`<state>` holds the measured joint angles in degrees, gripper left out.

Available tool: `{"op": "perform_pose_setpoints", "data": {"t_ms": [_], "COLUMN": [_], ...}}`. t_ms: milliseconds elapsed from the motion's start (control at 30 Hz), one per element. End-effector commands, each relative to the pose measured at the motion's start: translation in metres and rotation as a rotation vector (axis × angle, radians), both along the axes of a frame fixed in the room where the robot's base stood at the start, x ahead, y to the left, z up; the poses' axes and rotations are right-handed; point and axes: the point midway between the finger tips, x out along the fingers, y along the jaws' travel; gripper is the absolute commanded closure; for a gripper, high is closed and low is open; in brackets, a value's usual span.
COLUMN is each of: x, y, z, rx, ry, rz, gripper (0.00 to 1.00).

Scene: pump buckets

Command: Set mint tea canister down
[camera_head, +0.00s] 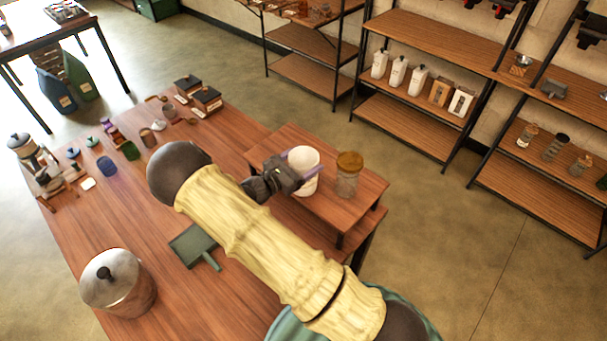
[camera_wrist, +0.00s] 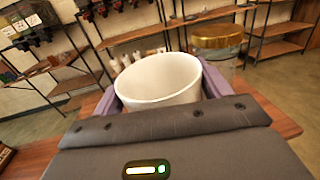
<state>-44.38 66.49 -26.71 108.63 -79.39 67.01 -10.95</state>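A white open-topped canister (camera_head: 303,172) is between the purple fingers of my gripper (camera_head: 296,170), at the small raised wooden stand (camera_head: 345,206). No label shows on it, so I cannot tell whether it is the mint tea one. In the wrist view the canister (camera_wrist: 160,80) fills the space between the two fingers (camera_wrist: 163,92), which press at its sides. It looks slightly tilted there. Its base is hidden, so I cannot tell whether it touches the stand.
A glass jar with a brown lid (camera_head: 348,174) stands close to the canister's right. A steel pot (camera_head: 118,284) and a green dustpan-like tool (camera_head: 194,245) are on the large table (camera_head: 90,225). Shelves (camera_head: 425,110) with white bottles stand behind. The stand's front right is bare.

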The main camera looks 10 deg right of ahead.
Motion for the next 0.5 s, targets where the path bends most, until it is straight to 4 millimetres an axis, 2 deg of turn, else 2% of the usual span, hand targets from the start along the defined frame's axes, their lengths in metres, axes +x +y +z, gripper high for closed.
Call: {"op": "perform_pose_setpoints", "data": {"t_ms": [33,100,367,500], "x": [0.0,0.0,0.0,0.0], "y": [0.0,0.0,0.0,0.0], "z": [0.0,0.0,0.002,0.01], "rx": [0.0,-0.001,0.0,0.001], "ry": [0.0,0.0,-0.001,-0.003], "rz": [0.0,0.0,0.0,0.0], "gripper": [0.55,0.69,0.7,0.7]}}
